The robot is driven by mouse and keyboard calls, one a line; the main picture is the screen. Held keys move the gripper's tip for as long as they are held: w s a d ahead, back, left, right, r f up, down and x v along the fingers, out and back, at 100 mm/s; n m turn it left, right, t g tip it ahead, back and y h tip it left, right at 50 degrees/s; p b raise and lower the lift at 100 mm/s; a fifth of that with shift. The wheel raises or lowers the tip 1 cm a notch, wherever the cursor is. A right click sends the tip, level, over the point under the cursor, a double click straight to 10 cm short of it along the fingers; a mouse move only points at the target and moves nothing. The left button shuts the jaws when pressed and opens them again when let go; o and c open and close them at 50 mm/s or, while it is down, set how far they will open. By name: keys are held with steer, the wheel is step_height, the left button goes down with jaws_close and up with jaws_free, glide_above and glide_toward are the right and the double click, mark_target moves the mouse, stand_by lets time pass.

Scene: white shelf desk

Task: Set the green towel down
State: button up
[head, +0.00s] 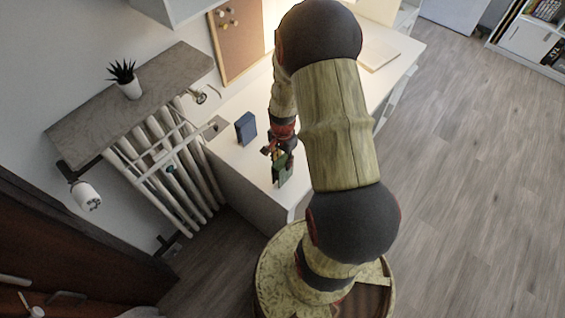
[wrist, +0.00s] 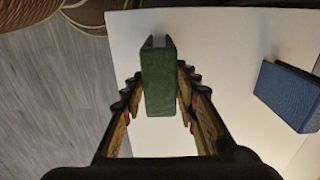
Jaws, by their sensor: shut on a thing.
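The green towel (wrist: 158,82) is a folded, block-like piece that stands between the two fingers of my gripper (wrist: 158,100) in the wrist view. The fingers are shut on its sides. In the head view the green towel (head: 283,172) shows below my gripper (head: 279,150), at the near edge of the white desk (head: 232,160). I cannot tell whether its underside touches the desk top.
A blue folded block (head: 245,127) stands on the desk to the left of my gripper; it also shows at the right of the wrist view (wrist: 289,95). A radiator (head: 165,165) and a shelf with a potted plant (head: 130,88) are at left. Bare desk top lies around the towel.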

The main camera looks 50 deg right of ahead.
steer(key=shift+f, duration=0.25)
steer(key=shift+f, duration=0.15)
steer(key=o, duration=0.8)
steer(key=shift+o, duration=0.5)
